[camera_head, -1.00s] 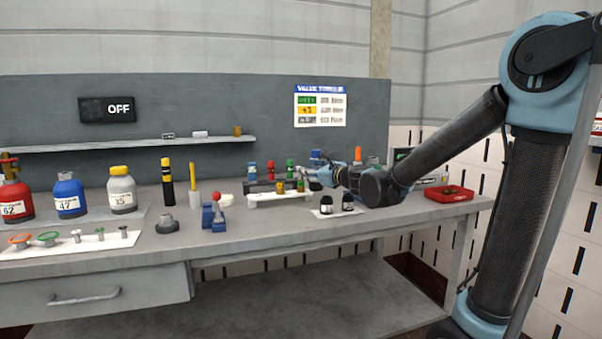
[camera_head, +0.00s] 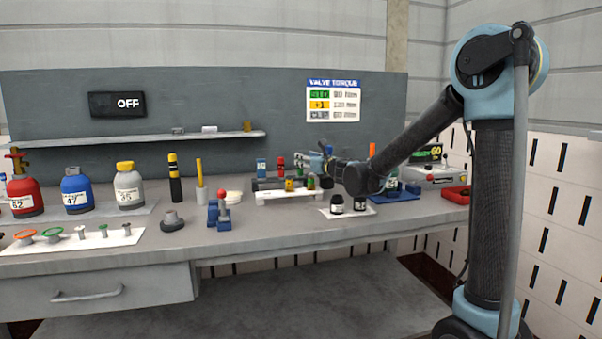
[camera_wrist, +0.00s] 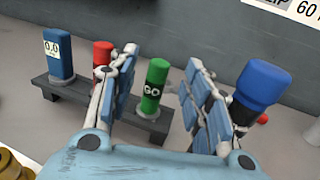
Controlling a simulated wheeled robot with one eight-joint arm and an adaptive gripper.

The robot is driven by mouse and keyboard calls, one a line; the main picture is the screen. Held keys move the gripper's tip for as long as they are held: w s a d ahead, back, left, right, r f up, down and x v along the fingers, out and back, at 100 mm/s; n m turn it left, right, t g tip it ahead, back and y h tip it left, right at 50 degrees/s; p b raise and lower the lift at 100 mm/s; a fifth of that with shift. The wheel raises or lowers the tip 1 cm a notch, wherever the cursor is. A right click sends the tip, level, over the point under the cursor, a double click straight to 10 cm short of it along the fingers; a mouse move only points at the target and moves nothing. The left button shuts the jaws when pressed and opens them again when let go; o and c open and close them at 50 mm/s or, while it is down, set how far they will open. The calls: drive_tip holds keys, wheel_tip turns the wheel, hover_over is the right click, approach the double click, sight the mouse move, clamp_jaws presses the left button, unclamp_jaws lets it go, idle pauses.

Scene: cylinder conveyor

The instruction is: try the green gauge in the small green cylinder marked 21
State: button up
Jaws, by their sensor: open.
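The green gauge (camera_wrist: 155,85) stands upright in a dark rack (camera_wrist: 148,119) in the wrist view, with a black band reading GO. My gripper (camera_wrist: 162,60) is open, with one blue-padded finger on each side of the green gauge; I cannot tell whether either touches it. In the head view my gripper (camera_head: 322,162) is at the back of the bench by the gauge rack. A small green cylinder (camera_head: 311,183) stands at the right end of the white holder (camera_head: 290,195), in front of the rack. Its number is not readable.
A red gauge (camera_wrist: 102,60) and a blue one (camera_wrist: 58,55) stand left of the green gauge. A larger blue-topped object (camera_wrist: 257,90) is close beside the right finger.

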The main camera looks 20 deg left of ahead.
drive_tip(key=shift+x, duration=2.6)
drive_tip(key=shift+f, duration=0.15)
drive_tip(key=shift+c, duration=0.6)
clamp_jaws()
